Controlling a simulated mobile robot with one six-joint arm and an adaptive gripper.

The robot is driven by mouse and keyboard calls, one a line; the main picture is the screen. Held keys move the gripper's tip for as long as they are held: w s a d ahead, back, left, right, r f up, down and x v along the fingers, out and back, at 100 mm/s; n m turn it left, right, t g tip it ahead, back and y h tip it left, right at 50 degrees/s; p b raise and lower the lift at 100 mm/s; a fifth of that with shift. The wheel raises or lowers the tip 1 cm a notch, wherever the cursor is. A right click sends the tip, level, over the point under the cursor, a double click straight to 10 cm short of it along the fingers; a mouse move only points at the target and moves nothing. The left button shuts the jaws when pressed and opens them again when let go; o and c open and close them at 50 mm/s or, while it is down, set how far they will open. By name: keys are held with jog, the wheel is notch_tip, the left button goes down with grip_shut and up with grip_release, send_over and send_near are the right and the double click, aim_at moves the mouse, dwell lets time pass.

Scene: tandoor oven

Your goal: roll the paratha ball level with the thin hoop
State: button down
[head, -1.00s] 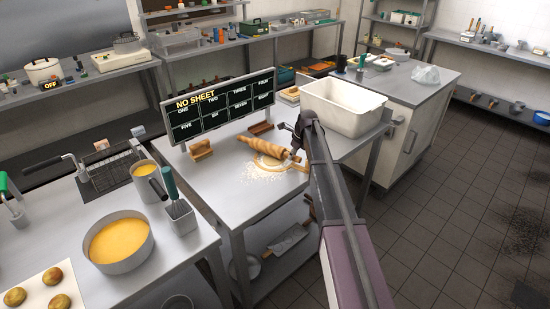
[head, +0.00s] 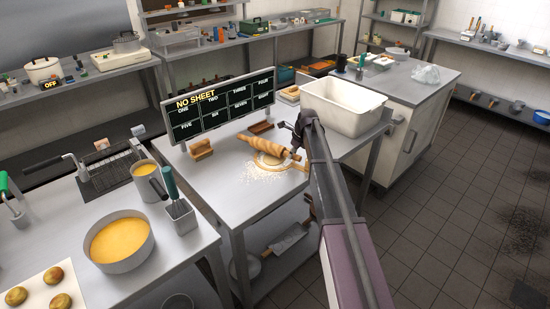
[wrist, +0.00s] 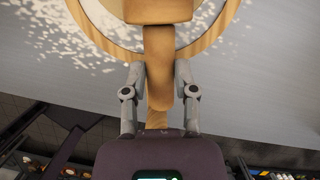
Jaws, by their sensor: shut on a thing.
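My gripper (wrist: 160,90) is shut on the near handle of the wooden rolling pin (wrist: 158,10), one finger on each side. In the head view the pin (head: 262,146) lies across the thin hoop (head: 268,168) on the floured steel table. In the wrist view the hoop (wrist: 212,38) shows as a wooden ring under the pin, with scattered white flour outside it. A pale patch that may be the paratha dough shows inside the ring in the head view. The pin hides part of it, and I cannot tell its thickness.
A board reading "NO SHEET" (head: 222,104) stands behind the pin. Two wooden rests (head: 201,149) (head: 261,127) stand near it. A white tub (head: 345,105) is at the back right. A pan of yellow liquid (head: 121,241) stands on the left table. The table's front left is clear.

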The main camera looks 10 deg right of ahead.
jog(key=shift+f+b, duration=0.35)
jog(key=shift+s+a+r, duration=0.2)
jog(key=shift+s+a, duration=0.7)
jog(key=shift+s, duration=0.25)
jog(key=shift+w, duration=0.1)
jog(key=shift+w+d+f, duration=0.15)
jog(key=shift+w+d, duration=0.75)
jog(key=shift+w, duration=0.2)
jog(key=shift+w+d+f, duration=0.1)
jog(key=shift+w+d, duration=0.8)
jog(key=shift+w, duration=0.15)
jog(key=shift+s, duration=0.1)
